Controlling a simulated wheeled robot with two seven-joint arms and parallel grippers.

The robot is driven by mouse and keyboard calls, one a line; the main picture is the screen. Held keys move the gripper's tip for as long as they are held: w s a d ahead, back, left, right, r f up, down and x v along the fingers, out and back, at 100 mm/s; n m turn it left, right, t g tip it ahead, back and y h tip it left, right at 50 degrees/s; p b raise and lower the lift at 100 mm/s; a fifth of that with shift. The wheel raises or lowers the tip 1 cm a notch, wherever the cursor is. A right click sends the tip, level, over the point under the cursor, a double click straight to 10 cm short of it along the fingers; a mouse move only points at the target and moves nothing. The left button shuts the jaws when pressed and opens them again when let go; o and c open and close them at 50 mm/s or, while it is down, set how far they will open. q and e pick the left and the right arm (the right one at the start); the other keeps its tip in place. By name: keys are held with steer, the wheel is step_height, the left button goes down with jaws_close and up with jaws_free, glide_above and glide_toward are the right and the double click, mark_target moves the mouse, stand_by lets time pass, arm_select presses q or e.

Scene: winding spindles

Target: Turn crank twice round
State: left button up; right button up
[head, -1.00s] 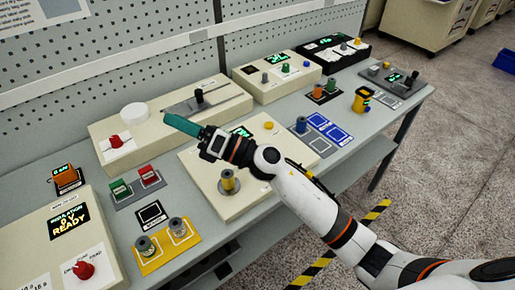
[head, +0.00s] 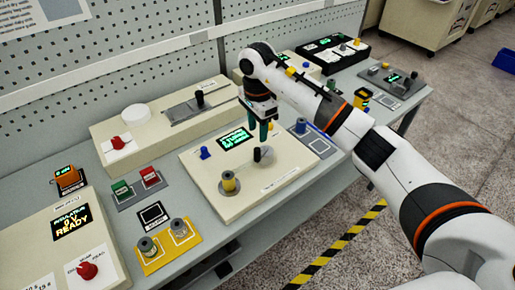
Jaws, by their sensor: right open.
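The crank (head: 264,155) appears to be the dark upright handle on a small pale base, on the cream winding panel (head: 283,182) in the middle of the bench. On the same panel, a yellow spool (head: 228,181) stands on a round disc to the left of the crank. My right gripper (head: 259,136) points down with its teal fingers above and just behind the crank, open and empty. I cannot tell the exact gap between fingertips and handle. My left gripper is not in view.
The panel also has a lit green display (head: 235,138) and a small blue knob (head: 205,153). A cream box with a slider (head: 199,97) stands behind. A yellow plate with two spools (head: 153,262) lies at the front left. Blue-marked pads (head: 303,128) lie at the right.

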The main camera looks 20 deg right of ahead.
mark_target(258, 149)
step_height(258, 149, down, 8)
steer(key=p, duration=0.3)
steer(key=shift+f, duration=0.65)
steer(key=shift+c, duration=0.4)
jaws_close()
